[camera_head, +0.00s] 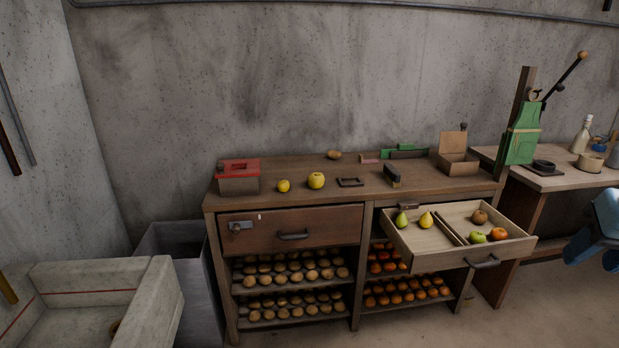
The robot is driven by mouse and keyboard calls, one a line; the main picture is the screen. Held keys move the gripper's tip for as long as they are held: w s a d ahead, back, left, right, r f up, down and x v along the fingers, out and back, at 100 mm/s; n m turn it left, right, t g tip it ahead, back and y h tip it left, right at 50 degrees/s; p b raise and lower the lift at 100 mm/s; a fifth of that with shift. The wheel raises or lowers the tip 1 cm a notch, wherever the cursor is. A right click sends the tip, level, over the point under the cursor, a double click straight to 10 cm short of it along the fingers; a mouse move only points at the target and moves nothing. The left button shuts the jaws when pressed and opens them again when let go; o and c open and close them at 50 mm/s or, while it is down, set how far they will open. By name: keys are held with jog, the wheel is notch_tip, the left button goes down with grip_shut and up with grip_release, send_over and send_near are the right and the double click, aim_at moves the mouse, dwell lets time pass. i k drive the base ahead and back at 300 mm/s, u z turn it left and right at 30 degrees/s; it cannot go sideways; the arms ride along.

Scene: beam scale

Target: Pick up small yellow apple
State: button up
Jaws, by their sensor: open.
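Two yellow apples sit on top of the wooden workbench (265,198). The small yellow apple (283,186) is on the left, just right of a grey box with a red lid. The larger yellow apple (316,180) stands a little to its right, apart from it. Both rest on the bench top with nothing covering them. My gripper is not in view.
The red-lidded box (239,186) is left of the apples, a dark small frame (350,182) right. An open drawer (420,246) with pears and other fruit juts out at right. Shelves below hold several potatoes and orange fruits. A concrete basin (150,300) stands front left.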

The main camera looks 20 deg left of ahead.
aim_at(284, 186)
jog(key=u, duration=0.35)
jog(key=i, duration=1.1)
jog(key=u, duration=0.8)
jog(key=i, duration=0.45)
jog(key=u, duration=0.3)
jog(key=k, duration=0.9)
jog(key=u, duration=0.2)
jog(key=i, duration=0.9)
jog(key=z, duration=0.1)
